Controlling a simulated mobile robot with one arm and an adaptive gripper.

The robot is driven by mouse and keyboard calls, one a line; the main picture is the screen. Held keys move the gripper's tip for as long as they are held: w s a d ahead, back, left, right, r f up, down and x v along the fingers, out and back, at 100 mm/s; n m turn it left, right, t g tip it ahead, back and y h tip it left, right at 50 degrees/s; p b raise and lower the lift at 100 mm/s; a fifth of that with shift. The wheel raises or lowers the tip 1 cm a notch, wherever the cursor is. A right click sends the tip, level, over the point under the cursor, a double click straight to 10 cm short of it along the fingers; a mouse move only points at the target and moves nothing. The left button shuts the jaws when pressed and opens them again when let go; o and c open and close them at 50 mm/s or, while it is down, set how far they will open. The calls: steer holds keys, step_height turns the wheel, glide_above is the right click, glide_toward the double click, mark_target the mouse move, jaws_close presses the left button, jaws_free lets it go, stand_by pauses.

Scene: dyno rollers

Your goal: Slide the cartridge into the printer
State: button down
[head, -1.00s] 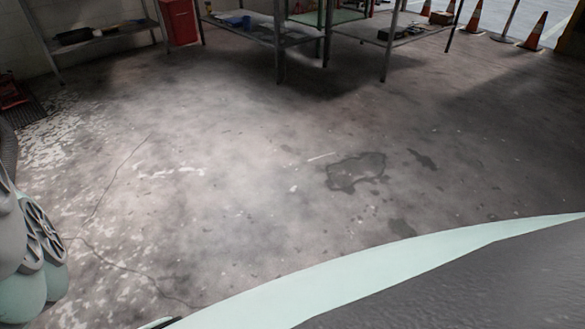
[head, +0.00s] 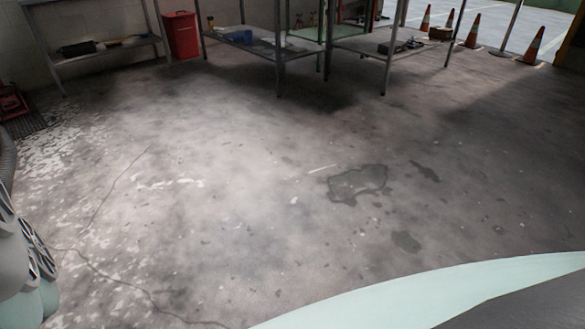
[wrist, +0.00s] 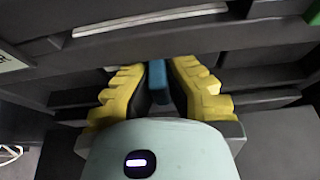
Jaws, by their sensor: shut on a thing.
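My gripper (wrist: 158,73) shows in the wrist view, with yellow stepped fingers and dark inner pads. It is shut on the blue cartridge (wrist: 157,80), a narrow piece between the fingertips. The dark grey printer (wrist: 190,38) fills the upper part of the wrist view, with a pale strip along its front. The cartridge's far end is up at the printer's dark front, under an overhanging edge. I cannot tell whether it is inside a slot. The head view shows no gripper, cartridge or printer.
In the head view, metal shelving (head: 250,45) and a red bin (head: 181,35) stand at the back. Orange cones (head: 532,38) stand at the far right. The stained concrete floor is clear. A bit of green (wrist: 313,14) is at the wrist view's upper right corner.

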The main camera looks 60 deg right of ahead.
steer(key=shift+w+a+b, duration=0.15)
steer(key=shift+a+b, duration=0.4)
steer(key=shift+w+a+b, duration=0.15)
steer(key=shift+a+b, duration=0.35)
steer(key=shift+b, duration=0.05)
steer(key=c, duration=1.1)
jaws_free()
steer(key=shift+o, duration=0.2)
steer(key=shift+d, duration=0.1)
steer(key=shift+d+r, duration=0.4)
steer(key=shift+d, duration=0.45)
steer(key=shift+v, duration=2.85)
